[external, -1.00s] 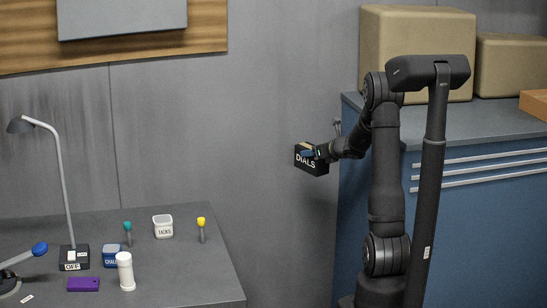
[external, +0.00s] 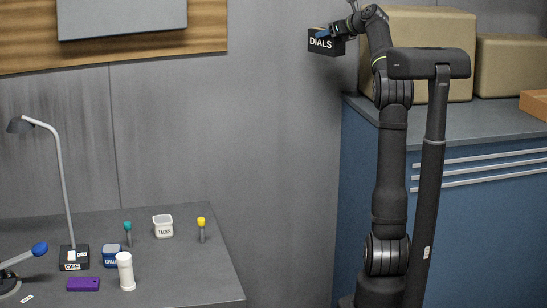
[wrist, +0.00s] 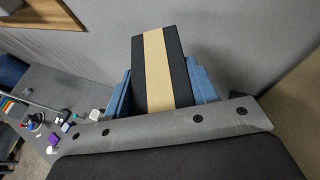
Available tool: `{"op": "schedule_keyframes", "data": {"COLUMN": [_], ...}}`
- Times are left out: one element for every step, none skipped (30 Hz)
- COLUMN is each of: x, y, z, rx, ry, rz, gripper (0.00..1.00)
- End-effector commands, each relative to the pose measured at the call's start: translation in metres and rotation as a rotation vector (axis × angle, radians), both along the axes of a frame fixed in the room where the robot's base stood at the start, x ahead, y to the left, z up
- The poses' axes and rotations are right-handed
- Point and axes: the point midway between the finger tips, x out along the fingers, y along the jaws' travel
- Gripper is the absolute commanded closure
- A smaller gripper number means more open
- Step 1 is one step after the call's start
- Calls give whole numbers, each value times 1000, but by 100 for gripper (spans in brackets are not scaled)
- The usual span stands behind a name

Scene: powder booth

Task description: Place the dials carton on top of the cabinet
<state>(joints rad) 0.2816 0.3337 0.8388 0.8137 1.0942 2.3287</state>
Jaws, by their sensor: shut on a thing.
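The dials carton (external: 326,42) is a black box with white "DIALS" lettering, held high in the air left of the cabinet. My gripper (external: 324,33) is shut on it. In the wrist view the carton (wrist: 155,68) shows a tan stripe along its dark face, between the blue fingers of my gripper (wrist: 163,88). The blue cabinet (external: 470,125) stands at the right with a grey top and several light bars on its front. The carton is higher than the cabinet top and apart from it.
Two large brown boxes (external: 435,60) (external: 512,68) stand at the back of the cabinet top, with an orange tray (external: 536,103) at its right edge. The front of the top looks bare. A desk (external: 190,275) at left holds a lamp (external: 60,180) and small items.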

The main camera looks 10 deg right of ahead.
Motion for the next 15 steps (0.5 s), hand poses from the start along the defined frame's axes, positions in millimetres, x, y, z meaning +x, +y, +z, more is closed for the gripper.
{"op": "schedule_keyframes", "data": {"x": [-10,-17,-26,-33,-40,-51,-59,-68,-80,-89,-99,-110,-119,-127,-137], "y": [-9,-13,-20,-26,-32,-39,-46,-51,-59,-64,-70,-76,-80,-84,-89], "z": [27,40,57,68,80,95,106,117,130,141,150,161,168,176,184], "rx": [-5,-5,-6,-6,-7,-8,-8,-8,-9,-8,-9,-8,-9,-9,-8], "ry": [-10,-10,-9,-9,-7,-8,-7,-7,-6,-7,-6,-6,-5,-6,-4], "rz": [-24,-40,-63,-81,-101,-129,-153,-175,-207,-230,-254,-284,-306,-326,-352], "gripper": [84,84,84,84,84,84,84,84,84,84,84,84,84,84,84]}}
